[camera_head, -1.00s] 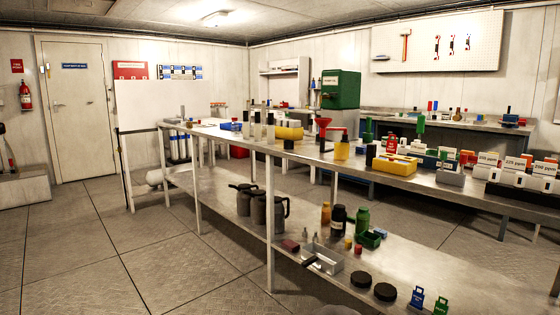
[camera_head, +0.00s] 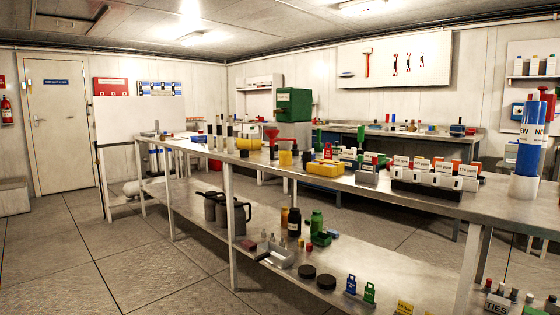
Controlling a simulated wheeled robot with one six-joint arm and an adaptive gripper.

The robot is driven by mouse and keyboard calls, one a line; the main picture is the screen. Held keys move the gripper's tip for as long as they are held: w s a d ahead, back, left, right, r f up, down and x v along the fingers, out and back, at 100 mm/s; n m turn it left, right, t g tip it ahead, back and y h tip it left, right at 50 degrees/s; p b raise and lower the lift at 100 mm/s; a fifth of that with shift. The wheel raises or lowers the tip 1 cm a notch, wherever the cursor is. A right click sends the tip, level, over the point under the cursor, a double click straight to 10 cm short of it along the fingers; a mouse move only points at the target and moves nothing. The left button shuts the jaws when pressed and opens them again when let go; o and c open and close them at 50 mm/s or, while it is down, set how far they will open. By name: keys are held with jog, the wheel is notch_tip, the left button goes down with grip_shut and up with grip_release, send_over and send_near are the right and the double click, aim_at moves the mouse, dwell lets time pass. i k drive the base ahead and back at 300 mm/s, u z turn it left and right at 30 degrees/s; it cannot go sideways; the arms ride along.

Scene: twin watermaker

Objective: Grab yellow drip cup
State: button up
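A small yellow cup-like object (camera_head: 285,158) stands on the long metal bench, to the right of a red funnel-shaped thing (camera_head: 271,135). It looks like the yellow drip cup, but it is too small to be sure. A smaller yellow piece (camera_head: 301,242) is on the lower shelf near a green bottle (camera_head: 317,222). My gripper is not in view.
The long bench (camera_head: 520,205) has a lower shelf (camera_head: 200,238) holding dark jugs (camera_head: 235,215). Yellow trays (camera_head: 325,168) and white-labelled blocks (camera_head: 425,172) crowd the top. Blue cylinders (camera_head: 530,145) stand at right. Floor (camera_head: 80,260) at left is open.

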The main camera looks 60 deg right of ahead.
aim_at(285, 156)
jog(key=z, duration=0.15)
jog(key=i, duration=1.75)
jog(key=z, duration=0.95)
jog(key=i, duration=1.1)
jog(key=z, duration=1.05)
